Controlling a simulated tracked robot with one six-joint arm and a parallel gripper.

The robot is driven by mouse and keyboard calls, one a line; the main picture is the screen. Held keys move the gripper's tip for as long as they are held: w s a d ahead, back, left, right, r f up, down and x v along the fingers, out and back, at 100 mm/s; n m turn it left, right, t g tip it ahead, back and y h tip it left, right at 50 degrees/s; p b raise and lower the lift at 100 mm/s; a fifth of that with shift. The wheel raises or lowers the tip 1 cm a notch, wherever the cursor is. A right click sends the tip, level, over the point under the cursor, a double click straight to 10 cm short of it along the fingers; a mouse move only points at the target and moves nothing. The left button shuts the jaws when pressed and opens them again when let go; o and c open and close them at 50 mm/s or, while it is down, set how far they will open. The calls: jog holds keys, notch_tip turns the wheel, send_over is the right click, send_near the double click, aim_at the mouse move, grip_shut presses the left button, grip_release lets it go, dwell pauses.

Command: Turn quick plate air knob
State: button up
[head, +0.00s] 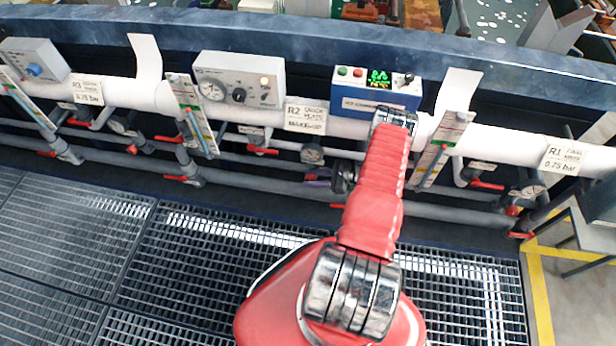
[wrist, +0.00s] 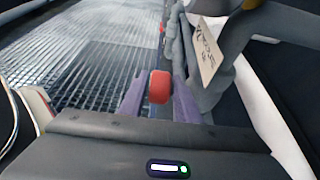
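The label plate (head: 305,118) reading R2 and "quick plate" hangs on the white pipe in the head view. A red handle (head: 262,151) shows below and left of it. My gripper (wrist: 158,85) has its two purple fingers apart in the wrist view. A red rounded knob (wrist: 159,87) sits between them and nearly fills the gap. I cannot tell whether the fingers touch it. In the head view my gripper (head: 318,174) is partly hidden by my red arm, low at the grey pipes below the R2 label.
A grey control box (head: 240,79) and a blue-white box with a green display (head: 377,90) stand above the pipe. Slanted flow gauges (head: 442,148) and more red handles (head: 486,184) line the pipes. Grating (head: 190,245) covers the near area. A label plate (wrist: 210,53) hangs close to the right finger.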

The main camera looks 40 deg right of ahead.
jog(key=shift+w+a, duration=0.1)
jog(key=shift+c, duration=0.6)
grip_shut()
jog(key=shift+t+y, duration=0.3)
jog(key=shift+t, duration=0.1)
jog(key=shift+d+t+y, duration=0.2)
jog(key=shift+t+y, duration=0.6)
jog(key=shift+t, duration=0.4)
jog(key=shift+t+y, duration=0.3)
jog(key=shift+t, duration=0.1)
jog(key=shift+d, duration=0.1)
